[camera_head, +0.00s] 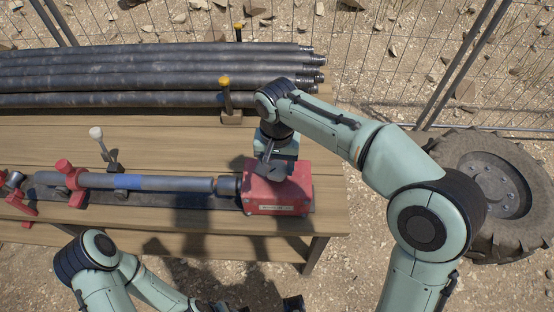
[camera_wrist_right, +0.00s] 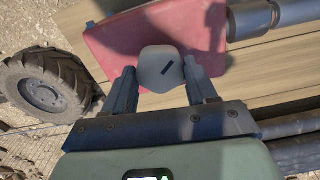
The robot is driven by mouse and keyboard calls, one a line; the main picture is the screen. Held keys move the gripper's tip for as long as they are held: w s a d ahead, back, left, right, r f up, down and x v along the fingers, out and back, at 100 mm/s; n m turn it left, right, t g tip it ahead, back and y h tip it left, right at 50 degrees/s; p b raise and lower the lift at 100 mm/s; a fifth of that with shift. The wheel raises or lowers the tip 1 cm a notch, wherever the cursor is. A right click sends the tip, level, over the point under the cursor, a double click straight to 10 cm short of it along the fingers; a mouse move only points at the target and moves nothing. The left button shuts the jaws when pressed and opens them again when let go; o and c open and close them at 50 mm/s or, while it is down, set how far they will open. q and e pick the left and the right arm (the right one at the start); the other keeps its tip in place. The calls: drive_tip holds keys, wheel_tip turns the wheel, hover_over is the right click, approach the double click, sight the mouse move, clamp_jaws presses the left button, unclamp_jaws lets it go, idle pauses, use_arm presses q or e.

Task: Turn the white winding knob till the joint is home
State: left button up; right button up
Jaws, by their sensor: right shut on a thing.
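In the head view my right gripper (camera_head: 272,168) is over the red box (camera_head: 280,205) and partly hides the knob. A grey pipe (camera_head: 185,184) with a blue band meets a dark coupling (camera_head: 229,186) at the box's left side; a dark seam shows there. My left gripper (camera_head: 292,303) is partly cut off at the bottom edge; its jaws are unclear.
Red clamps (camera_head: 70,178) and a white-topped lever (camera_head: 97,134) stand along the pipe. Several dark pipes (camera_head: 150,75) lie at the back of the wooden table (camera_head: 180,238), by a yellow-capped post (camera_head: 225,92). A big tyre (camera_head: 500,190) lies right.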

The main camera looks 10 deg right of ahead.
sight(277, 167)
drive_tip(key=m+p, duration=0.1)
drive_tip(key=m, duration=0.4)
drive_tip(key=shift+r+m, duration=0.15)
drive_tip(key=shift+m, duration=0.15)
use_arm(q)
drive_tip(key=shift+w+r+p, duration=0.25)
drive_tip(key=shift+r, duration=0.35)
drive_tip(key=shift+w+r+p, duration=0.2)
drive_tip(key=shift+w+r, duration=0.05)
drive_tip(key=shift+r, duration=0.35)
use_arm(e)
drive_tip(key=m, duration=0.5)
drive_tip(key=shift+m, duration=0.4)
drive_tip(key=o, duration=1)
drive_tip(key=shift+o, duration=0.2)
use_arm(q)
drive_tip(key=w+r+p, duration=0.1)
drive_tip(key=r+p, duration=0.1)
drive_tip(key=r, duration=0.1)
drive_tip(key=shift+w+p, duration=0.3)
drive_tip(key=shift+w, duration=0.05)
use_arm(e)
wheel_tip(277, 167, up, 13)
drive_tip(key=shift+r, duration=0.15)
